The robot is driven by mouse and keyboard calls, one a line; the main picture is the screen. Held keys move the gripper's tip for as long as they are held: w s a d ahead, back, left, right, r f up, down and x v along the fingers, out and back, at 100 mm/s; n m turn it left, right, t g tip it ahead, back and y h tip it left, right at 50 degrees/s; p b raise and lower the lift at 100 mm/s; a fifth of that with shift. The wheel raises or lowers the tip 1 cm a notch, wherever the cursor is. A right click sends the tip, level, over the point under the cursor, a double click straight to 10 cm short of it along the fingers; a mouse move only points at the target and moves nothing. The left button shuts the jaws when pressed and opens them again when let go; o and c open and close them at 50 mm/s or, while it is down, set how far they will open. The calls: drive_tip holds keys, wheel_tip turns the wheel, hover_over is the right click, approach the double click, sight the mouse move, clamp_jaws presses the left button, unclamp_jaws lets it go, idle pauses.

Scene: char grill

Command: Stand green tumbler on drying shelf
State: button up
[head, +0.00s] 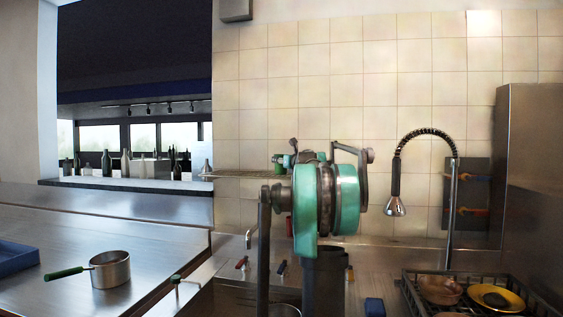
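The drying shelf (240,175) is a thin wire shelf on the tiled wall, left of my teal arm. A small green thing, which looks like the green tumbler (280,168), shows at the shelf's right end, partly covered by my arm. My gripper (288,158) appears small beside the tumbler's top, mostly hidden behind my arm. I cannot tell whether its fingers touch the tumbler or whether the tumbler's base rests on the shelf.
A saucepan (110,270) with a green handle and a blue tray (18,258) are on the left steel counter. A blue block (374,307) lies near the front. The shelf's left part looks bare.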

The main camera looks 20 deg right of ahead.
drive_tip(key=o, duration=1.2)
drive_tip(key=shift+f, duration=0.1)
drive_tip(key=shift+c, duration=0.2)
drive_tip(key=s, duration=1.2)
drive_tip(key=shift+d, duration=0.35)
